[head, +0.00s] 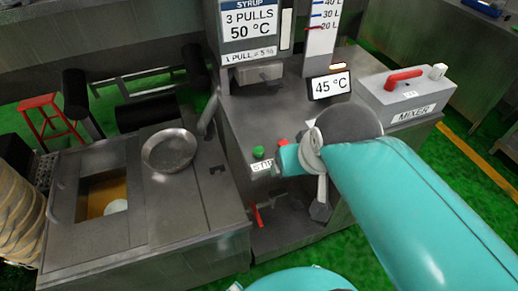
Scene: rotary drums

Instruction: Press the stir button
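The green stir button (258,152) stands on the grey machine's top, just above a white label (262,166) that is partly covered and seems to read STIR. A red button (283,142) is to its right, close to my arm. My teal arm reaches in from the lower right, and its end with my gripper (319,205) hangs in front of the machine, right of and below the green button. The wrist is apart from the green button in the picture. The fingers are dark and small, and I cannot tell whether they are open or shut.
A mixer box (408,98) with a red handle is at the right. A syrup panel (250,28) and a 45 °C display (331,86) stand behind the buttons. A metal bowl (169,150) sits on the left counter. A red lever (256,217) is on the machine's front.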

